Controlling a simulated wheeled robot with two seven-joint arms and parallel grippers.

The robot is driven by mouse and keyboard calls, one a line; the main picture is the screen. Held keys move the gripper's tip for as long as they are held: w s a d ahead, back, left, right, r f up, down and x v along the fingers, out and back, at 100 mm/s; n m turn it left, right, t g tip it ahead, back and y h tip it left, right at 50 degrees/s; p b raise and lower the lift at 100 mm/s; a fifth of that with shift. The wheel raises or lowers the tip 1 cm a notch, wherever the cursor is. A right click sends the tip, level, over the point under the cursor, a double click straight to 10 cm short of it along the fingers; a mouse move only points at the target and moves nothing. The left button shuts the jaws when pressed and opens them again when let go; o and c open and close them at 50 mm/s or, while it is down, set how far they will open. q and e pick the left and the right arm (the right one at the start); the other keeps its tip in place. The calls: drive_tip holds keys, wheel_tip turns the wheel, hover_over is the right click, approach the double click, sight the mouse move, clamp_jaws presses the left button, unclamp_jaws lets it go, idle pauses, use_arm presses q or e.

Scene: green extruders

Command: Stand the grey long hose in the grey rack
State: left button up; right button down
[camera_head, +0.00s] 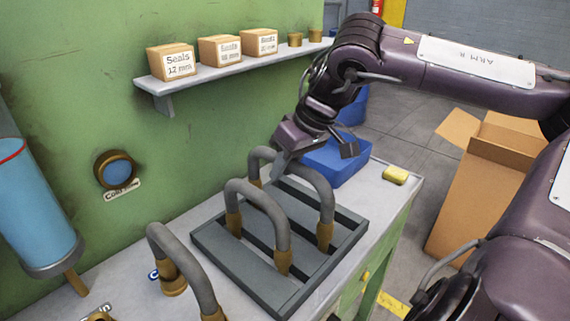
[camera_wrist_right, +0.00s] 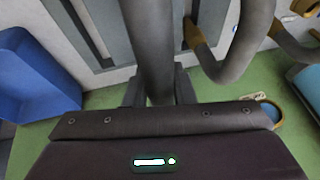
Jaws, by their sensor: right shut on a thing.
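The grey rack (camera_head: 208,243), a flat slatted frame, lies on the bench. My right gripper (camera_head: 282,160) is shut on a grey arched hose (camera_head: 315,178) near the top of its far bend. This hose is upright over the rack's back part, its brass ends down at the slats; I cannot tell if they are fully seated. In the right wrist view the hose (camera_wrist_right: 152,45) runs between the fingers. Another grey hose (camera_head: 262,200) stands upright in the rack in front of it. A third grey hose (camera_head: 183,252) stands on the bench left of the rack. My left gripper is out of view.
A blue bin (camera_head: 337,165) stands close behind the rack. A wall shelf (camera_head: 235,72) with small boxes is above. A blue cylinder (camera_head: 32,205) is at left. An open cardboard box (camera_head: 478,190) stands beyond the bench.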

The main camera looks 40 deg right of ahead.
drive_tip(key=shift+f+b, duration=0.4)
drive_tip(key=shift+f, duration=0.3)
drive_tip(key=c, duration=1.1)
unclamp_jaws()
drive_tip(key=shift+c, duration=0.2)
drive_tip(key=v, duration=0.7)
drive_tip(key=shift+s+r, duration=0.15)
drive_tip(key=shift+r, duration=0.25)
